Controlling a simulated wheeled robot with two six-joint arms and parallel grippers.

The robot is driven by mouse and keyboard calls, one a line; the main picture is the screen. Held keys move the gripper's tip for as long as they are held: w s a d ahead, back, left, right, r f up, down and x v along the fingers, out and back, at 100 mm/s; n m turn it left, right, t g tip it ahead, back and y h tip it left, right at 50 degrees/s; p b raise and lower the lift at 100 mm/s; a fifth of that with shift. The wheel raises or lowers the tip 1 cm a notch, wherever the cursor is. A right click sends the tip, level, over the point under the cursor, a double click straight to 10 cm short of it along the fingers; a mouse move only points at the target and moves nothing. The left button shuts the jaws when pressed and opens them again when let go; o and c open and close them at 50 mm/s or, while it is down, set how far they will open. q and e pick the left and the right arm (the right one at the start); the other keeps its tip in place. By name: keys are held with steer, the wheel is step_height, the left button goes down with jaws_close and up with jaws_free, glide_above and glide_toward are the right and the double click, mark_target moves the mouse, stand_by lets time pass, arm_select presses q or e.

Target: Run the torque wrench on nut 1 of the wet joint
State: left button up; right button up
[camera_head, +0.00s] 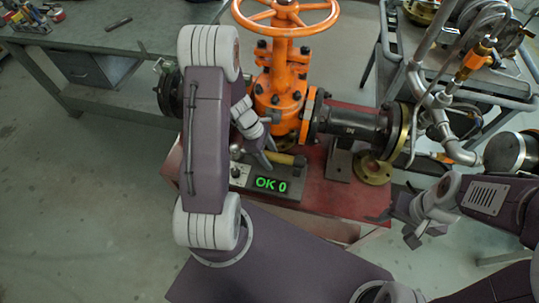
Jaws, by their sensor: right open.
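The orange gate valve (278,85) stands upright on a red bench, with a handwheel on top. A flanged joint (311,117) with bolts is on its right side, against a dark pipe spool (352,126). I cannot tell which joint is the wet one or which nut is nut 1. A grey box with a green display (271,184) reads "OK 0". A yellow-and-dark tool handle (286,159), possibly the torque wrench, lies at the box. My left gripper (267,159) points down beside it; its finger gap is unclear. My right gripper (396,228) is open and empty, right of the bench.
The red bench (317,205) has a brass flange (374,168) lying on it at right. A grey workbench (110,37) stands at the left. A cart (400,60) with pipes and fittings stands at the right. Bare floor lies at the lower left.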

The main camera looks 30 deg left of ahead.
arm_select(q)
steer(key=p+v, duration=0.2)
steer(key=v, duration=0.7)
steer(key=shift+p, duration=0.4)
